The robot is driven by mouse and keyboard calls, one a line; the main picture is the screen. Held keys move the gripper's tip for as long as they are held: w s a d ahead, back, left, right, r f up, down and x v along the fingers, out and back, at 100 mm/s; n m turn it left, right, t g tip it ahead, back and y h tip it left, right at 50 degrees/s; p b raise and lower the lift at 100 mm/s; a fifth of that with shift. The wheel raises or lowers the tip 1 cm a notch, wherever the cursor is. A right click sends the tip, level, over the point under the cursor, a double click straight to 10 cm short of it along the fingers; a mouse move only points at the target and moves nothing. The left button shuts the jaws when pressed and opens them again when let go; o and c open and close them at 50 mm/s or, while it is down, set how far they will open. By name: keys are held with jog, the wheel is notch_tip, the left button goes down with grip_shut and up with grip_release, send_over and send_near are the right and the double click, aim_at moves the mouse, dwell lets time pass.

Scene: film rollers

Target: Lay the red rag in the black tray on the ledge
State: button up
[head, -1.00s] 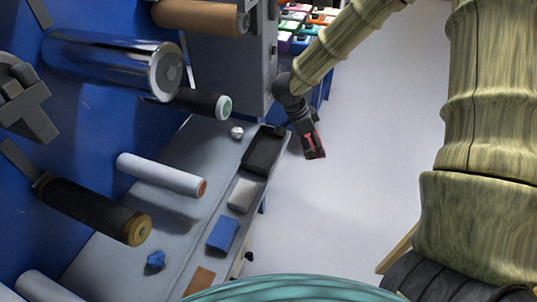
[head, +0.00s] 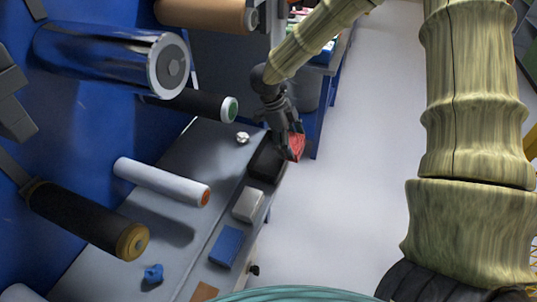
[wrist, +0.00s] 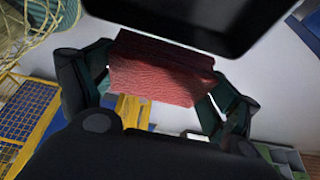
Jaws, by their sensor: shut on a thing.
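My gripper (head: 292,142) is shut on the red rag (head: 298,149), beside the right edge of the black tray in the head view. In the wrist view the red rag (wrist: 160,70) hangs between the two fingers as a folded, textured piece. The black tray (head: 264,165) sits on the grey ledge (head: 212,216), near its far end. A dark slab at the top of the wrist view looks like the tray (wrist: 190,20). Part of the tray is hidden by my gripper in the head view.
A white block (head: 248,204), a blue block (head: 227,246) and a brown piece (head: 204,291) line the ledge's right side. A crumpled white ball (head: 242,138) and a blue lump (head: 153,273) lie further left. Rollers (head: 164,182) jut over the ledge. Open floor lies right.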

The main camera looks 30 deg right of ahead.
send_over(274, 161)
jog(key=w+a, duration=0.1)
notch_tip(274, 161, down, 3)
jog(key=shift+d+r+b, duration=0.1)
jog(key=shift+b, duration=0.25)
jog(key=shift+f, duration=2.15)
jog(key=o, duration=0.7)
jog(key=shift+f, duration=0.1)
jog(key=v, duration=0.8)
